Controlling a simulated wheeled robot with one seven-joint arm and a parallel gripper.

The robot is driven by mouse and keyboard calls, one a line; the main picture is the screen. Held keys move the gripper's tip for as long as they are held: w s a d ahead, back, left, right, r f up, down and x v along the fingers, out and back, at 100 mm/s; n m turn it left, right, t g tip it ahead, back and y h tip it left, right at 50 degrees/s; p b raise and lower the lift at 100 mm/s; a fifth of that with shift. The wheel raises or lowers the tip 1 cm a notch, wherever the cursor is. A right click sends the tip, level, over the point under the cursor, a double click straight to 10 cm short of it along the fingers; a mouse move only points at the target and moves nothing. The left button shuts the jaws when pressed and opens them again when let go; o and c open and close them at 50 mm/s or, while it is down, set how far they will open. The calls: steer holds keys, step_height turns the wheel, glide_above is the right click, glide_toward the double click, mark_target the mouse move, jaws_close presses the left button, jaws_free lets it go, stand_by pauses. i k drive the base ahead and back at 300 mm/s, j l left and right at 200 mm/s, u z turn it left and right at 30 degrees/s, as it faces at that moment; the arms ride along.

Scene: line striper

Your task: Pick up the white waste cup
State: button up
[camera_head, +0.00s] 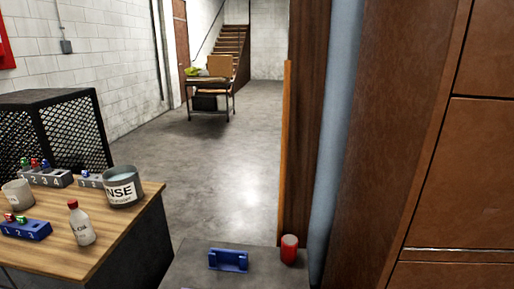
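A white cup (17,195) stands upright on the wooden table (130,213) at the left edge of the head view. It has no readable label, and its left side comes close to the picture edge. My gripper is not in view, so its distance from the cup cannot be told.
Close to the cup are a blue numbered rack (28,232), a grey numbered rack (48,180), a red-capped bottle (81,226) and a grey rinse pot (122,187). A black mesh cage (75,133) stands behind. A red cylinder (289,250) sits right. Middle floor is clear.

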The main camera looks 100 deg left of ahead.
mark_target(18, 192)
steer(key=k+u, duration=0.1)
steer(key=u, duration=0.3)
steer(key=k+u, duration=0.1)
steer(key=u, duration=0.3)
steer(key=j+u, duration=0.1)
steer(key=u, duration=2.4)
steer(key=k+u, duration=0.1)
steer(key=u, duration=0.35)
steer(key=k+j+u, duration=0.1)
steer(key=u, duration=0.3)
steer(key=i+j, duration=0.1)
steer(key=i+j+z, duration=0.6)
steer(key=z, duration=4.4)
